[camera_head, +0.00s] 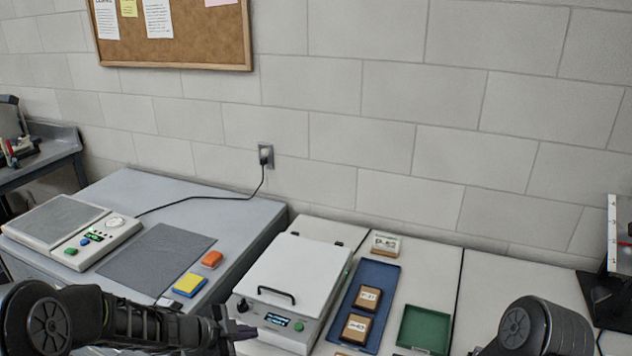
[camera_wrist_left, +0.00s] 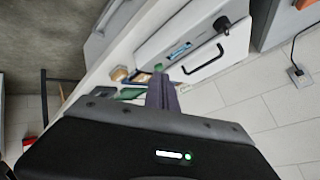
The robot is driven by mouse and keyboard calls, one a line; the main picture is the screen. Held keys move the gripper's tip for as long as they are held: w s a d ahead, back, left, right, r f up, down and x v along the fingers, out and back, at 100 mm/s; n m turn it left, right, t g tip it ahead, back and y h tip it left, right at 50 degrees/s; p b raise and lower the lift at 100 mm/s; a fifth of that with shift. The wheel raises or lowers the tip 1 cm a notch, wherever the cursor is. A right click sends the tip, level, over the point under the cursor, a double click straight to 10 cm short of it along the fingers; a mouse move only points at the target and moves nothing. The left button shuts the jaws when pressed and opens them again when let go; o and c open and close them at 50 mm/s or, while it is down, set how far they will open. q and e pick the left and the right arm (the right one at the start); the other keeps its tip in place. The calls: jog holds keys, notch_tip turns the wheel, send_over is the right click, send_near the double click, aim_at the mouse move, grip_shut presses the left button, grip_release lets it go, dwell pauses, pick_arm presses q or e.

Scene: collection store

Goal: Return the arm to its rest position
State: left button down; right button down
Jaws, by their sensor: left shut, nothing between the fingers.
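My left gripper (camera_head: 236,332) shows at the bottom of the head view, in front of the white lidded device. It is shut with nothing held. In the left wrist view its closed dark fingers (camera_wrist_left: 162,95) stand upright in the middle, with the same white device (camera_wrist_left: 190,45) behind them. My left arm comes in from the lower left of the head view. A dark round link of my right arm shows at the lower right, but the right gripper is out of view.
A white lidded device (camera_head: 296,268) with a handle stands mid-bench. Right of it are a blue tray (camera_head: 377,274) with labelled boxes and a green tray (camera_head: 424,329). A scale (camera_head: 60,226), grey mat (camera_head: 155,258), yellow-blue block (camera_head: 189,285) and orange block (camera_head: 212,259) lie left.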

pick_arm(q)
jog(key=s+d+f+n+g+y, duration=0.2)
jog(key=s+d+f+n, duration=0.2)
jog(key=s+f+n, duration=0.9)
jog(key=s+d+f+n+g, duration=0.2)
jog(key=s+f, duration=0.3)
jog(key=s, duration=0.4)
jog(key=s+d+f+n+g, duration=0.1)
jog(key=s+f+n+g, duration=0.1)
jog(key=s+f, duration=0.4)
jog(key=s+n+b, duration=0.1)
jog(key=s, duration=0.3)
jog(key=shift+s+d+g, duration=0.3)
jog(key=shift+d+g, duration=0.1)
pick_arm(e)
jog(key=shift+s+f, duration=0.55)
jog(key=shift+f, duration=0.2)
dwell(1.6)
